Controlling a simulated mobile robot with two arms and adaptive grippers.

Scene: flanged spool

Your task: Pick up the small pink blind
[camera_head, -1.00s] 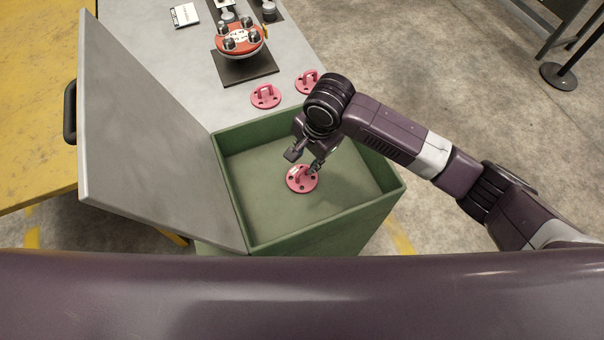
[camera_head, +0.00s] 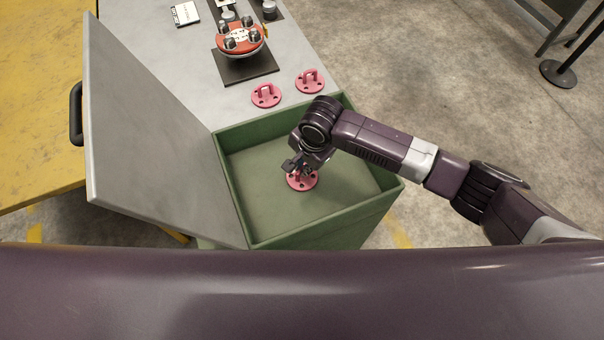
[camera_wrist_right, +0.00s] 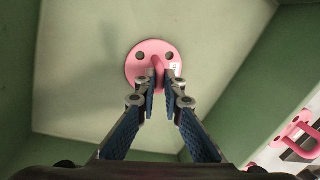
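A small pink blind (camera_head: 303,182), a round disc with bolt holes and an upright handle, is in the green box at the near end of the bench. It also shows in the right wrist view (camera_wrist_right: 136,68). My right gripper (camera_head: 298,171) reaches down into the box. In the right wrist view its fingers (camera_wrist_right: 160,85) stand on both sides of the handle, closed in on it. The disc seems to lie on the box floor. My left gripper is not in view.
Two similar pink blinds, one left (camera_head: 266,95) and one right (camera_head: 310,81), sit on the grey bench behind the box. A red flanged part (camera_head: 240,39) stands farther back. The green box walls (camera_head: 365,212) surround the gripper; an open grey lid (camera_head: 150,130) stands at left.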

